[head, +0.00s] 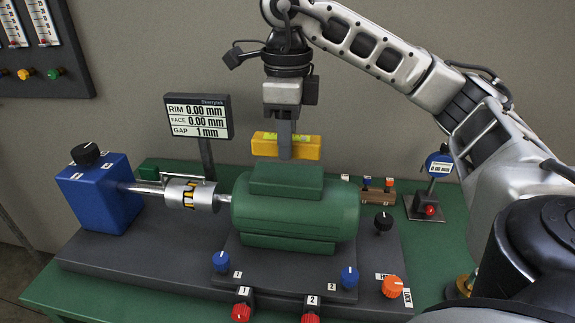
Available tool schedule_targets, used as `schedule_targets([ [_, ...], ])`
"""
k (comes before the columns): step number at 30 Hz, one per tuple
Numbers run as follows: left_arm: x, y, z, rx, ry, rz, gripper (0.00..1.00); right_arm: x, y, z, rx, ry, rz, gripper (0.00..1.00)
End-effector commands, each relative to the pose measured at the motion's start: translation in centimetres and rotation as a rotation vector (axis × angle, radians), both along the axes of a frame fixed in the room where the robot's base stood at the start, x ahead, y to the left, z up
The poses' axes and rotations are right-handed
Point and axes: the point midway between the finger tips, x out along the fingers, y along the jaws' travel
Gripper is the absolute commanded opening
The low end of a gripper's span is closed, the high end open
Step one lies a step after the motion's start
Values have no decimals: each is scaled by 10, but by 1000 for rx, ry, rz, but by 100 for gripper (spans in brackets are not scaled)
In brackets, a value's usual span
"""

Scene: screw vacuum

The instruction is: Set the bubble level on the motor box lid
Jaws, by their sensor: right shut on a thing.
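The bubble level (311,147) is a yellow bar with a green vial on top. My right gripper (285,150) points down and is shut on the middle of it. The level is held roughly horizontal just above or behind the motor box lid (287,178), the raised green block on top of the green motor (296,211). I cannot tell whether the level touches the lid. The gripper fingers hide the middle of the level. My left gripper is not in view.
A display (198,117) stands behind the shaft coupling (190,194). A blue box (98,194) is at left. Blue knobs (221,261), red knobs and an orange knob (392,286) line the front. A dial gauge (438,165) stands at right, near my right arm.

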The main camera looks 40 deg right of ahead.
Motion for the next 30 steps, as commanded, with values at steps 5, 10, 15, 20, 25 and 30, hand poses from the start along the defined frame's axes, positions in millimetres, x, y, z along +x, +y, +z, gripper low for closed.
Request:
schedule_targets([
  [5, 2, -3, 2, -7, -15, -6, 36, 8, -8, -15, 1, -1, 1, 6],
  [10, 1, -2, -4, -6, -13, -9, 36, 14, -15, -34, 0, 3, 1, 6],
  [15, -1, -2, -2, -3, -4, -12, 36, 14, -15, -51, -1, 0, -1, 6],
  [20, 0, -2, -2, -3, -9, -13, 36, 14, -15, -54, 0, -3, 0, 6],
  [25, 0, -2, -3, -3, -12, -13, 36, 14, -14, -55, 0, -1, 1, 6],
  [30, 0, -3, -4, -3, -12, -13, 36, 14, -14, -57, 0, -1, 1, 50],
])
